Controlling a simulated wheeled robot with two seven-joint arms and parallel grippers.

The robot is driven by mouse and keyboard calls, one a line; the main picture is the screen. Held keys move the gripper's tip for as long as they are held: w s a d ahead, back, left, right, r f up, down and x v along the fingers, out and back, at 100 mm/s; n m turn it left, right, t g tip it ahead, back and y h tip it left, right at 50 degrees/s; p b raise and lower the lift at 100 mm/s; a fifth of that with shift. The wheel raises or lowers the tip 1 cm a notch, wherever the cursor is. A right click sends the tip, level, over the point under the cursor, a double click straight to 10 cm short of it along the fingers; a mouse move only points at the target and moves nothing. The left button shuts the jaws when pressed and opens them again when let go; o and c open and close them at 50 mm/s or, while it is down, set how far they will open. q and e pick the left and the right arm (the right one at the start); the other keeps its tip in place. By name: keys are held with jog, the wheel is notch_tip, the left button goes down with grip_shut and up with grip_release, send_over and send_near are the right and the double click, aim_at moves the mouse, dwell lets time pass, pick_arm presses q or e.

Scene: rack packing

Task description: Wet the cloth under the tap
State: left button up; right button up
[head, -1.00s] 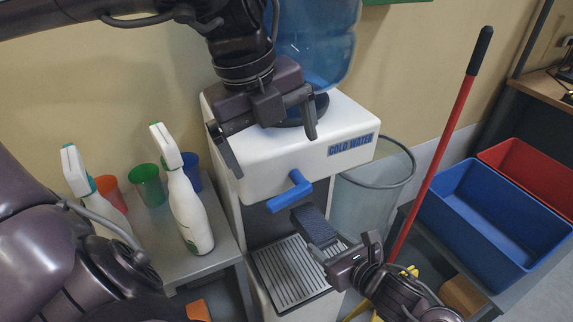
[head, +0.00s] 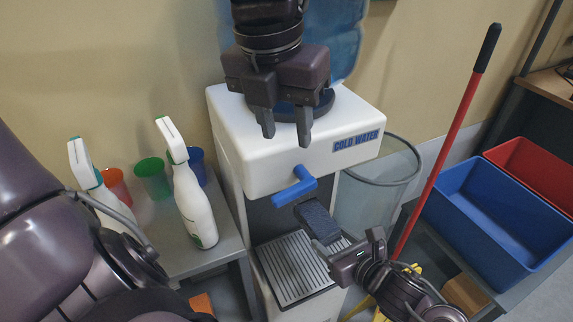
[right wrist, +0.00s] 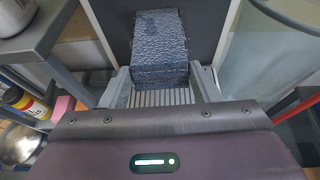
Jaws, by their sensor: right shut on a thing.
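The cloth (head: 317,221) is dark blue-grey and folded into a pad. My right gripper (head: 333,245) is shut on its near end and holds it above the drip grille (head: 291,268). The right wrist view shows the cloth (right wrist: 158,38) reaching forward from between the fingers. The tap (head: 293,190) is a blue lever on the front of the white cold-water dispenser (head: 262,157). The cloth is just below and to the right of it. The outlet is hidden, and I cannot tell whether water runs. My left gripper (head: 286,138) is empty, points down with its fingers apart, and is above the tap.
A grey side table (head: 226,243) at left holds white spray bottles (head: 193,206) and coloured cups (head: 152,179). A wire-rimmed bin (head: 365,205) stands right of the dispenser. A red-handled pole (head: 440,165) and blue crate (head: 480,225) are further right.

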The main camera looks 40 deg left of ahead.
aim_at(285, 192)
pick_arm(q)
jog(key=f+m, duration=0.2)
jog(key=f, duration=0.2)
jog(key=f+m+g, duration=0.1)
jog(key=f+m, duration=0.2)
jog(key=f, duration=0.1)
jog(key=w+a+f+m+g, duration=0.1)
jog(key=f+m, duration=0.1)
jog(key=f, duration=0.3)
jog(key=shift+w+m, duration=0.1)
jog(key=shift+m, duration=0.2)
grip_shut()
